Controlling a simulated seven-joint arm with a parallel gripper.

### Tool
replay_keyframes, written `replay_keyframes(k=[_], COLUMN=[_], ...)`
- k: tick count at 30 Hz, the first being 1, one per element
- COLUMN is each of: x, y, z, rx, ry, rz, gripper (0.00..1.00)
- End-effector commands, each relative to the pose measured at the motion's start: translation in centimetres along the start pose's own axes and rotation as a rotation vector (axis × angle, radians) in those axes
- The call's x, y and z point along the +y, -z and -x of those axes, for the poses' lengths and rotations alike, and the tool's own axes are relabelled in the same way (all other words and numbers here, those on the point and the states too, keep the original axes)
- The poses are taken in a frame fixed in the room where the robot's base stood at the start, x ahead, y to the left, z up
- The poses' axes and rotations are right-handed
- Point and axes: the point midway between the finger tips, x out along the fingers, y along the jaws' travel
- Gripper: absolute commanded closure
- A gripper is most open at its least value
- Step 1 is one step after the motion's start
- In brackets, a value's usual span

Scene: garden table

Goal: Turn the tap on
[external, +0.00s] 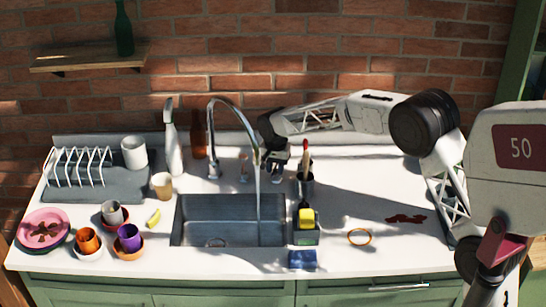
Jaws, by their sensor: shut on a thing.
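The chrome tap (212,129) stands behind the sink, and its tall curved spout arches to the right over the basin. A thin pale stream, which looks like running water (258,200), drops from the spout into the steel sink (212,213). My gripper (273,164) is low behind the sink, just right of the spout's end. It is shut on what seems to be the tap's handle, which the fingers mostly hide. A small upright fitting (243,168) stands between the tap's base and my gripper.
A white spray bottle (173,145), a brown bottle (198,135) and a beige cup (162,186) stand left of the tap. A utensil holder (305,187) and a sponge caddy (306,236) are close on the right. Dishes crowd the left; the right counter is mostly clear.

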Motion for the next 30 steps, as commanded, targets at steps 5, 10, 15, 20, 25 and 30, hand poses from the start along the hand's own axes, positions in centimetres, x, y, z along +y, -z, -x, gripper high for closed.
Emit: replay_keyframes(k=[5,10,15,20,25,30], x=[0.0,0.0,0.0,0.0,0.0,0.0], y=[0.0,0.0,0.0,0.0,0.0,0.0], z=[0.0,0.0,0.0,0.1,0.9,2.7], rx=[0.000,0.000,0.000,0.000,0.001,0.001], ry=[0.000,0.000,0.000,0.000,0.001,0.002], rz=[0.001,0.000,0.000,0.000,0.000,0.000], gripper=[0.95,0.65,0.65,0.65,0.65,0.65])
